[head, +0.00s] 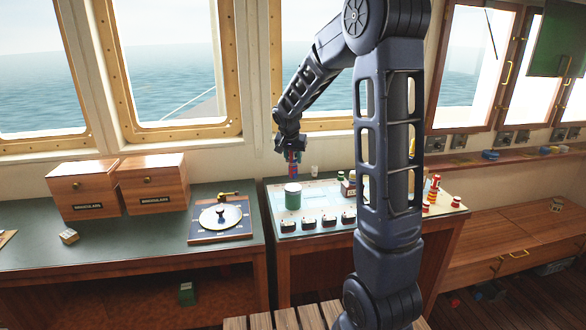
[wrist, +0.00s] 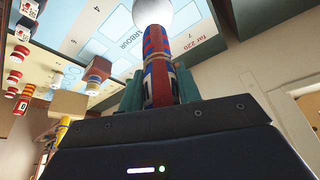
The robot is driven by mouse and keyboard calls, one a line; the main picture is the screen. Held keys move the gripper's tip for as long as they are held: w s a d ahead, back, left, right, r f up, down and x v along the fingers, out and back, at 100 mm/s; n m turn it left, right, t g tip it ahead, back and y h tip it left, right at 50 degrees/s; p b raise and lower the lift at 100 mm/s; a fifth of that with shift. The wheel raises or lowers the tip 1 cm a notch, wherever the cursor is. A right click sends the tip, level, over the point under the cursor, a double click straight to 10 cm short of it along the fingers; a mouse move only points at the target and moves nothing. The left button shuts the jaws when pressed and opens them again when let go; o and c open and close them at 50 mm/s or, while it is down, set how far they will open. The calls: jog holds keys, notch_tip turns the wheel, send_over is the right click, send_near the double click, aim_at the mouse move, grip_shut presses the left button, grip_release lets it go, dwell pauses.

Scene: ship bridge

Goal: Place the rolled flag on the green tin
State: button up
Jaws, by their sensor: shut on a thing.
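My gripper (head: 290,148) is shut on the rolled flag (head: 294,167), a slim red and blue roll. In the wrist view the flag (wrist: 158,62) stands out lengthwise from between the fingers of my gripper (wrist: 160,88). In the head view the flag hangs roughly upright just above the green tin (head: 292,199). The tin has a pale top and stands on the chart table. A white round shape shows beyond the flag's far end in the wrist view; I cannot tell whether flag and tin touch.
Several dark blocks (head: 304,223) line the front of the chart table (head: 260,228). Red and white pieces (head: 443,198) stand at the table's right end. Wooden boxes (head: 153,182) sit on the left counter.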

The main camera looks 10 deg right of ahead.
aim_at(293, 167)
jog(key=shift+f, duration=2.15)
jog(key=o, duration=1)
jog(key=shift+f, duration=0.1)
jog(key=v, duration=1.2)
jog(key=s+d+r+n, duration=0.1)
jog(key=s+d, duration=0.2)
jog(key=s, duration=0.7)
jog(key=s+d+n+y, duration=0.1)
jog(key=s+d+n, duration=0.1)
jog(key=s, duration=0.9)
jog(key=s+d+r+n+y, duration=0.1)
jog(key=s+d, duration=0.3)
jog(key=s, duration=0.6)
jog(key=shift+s+r+n+t, duration=0.25)
jog(key=shift+r+n+t, duration=0.05)
jog(key=shift+n, duration=0.3)
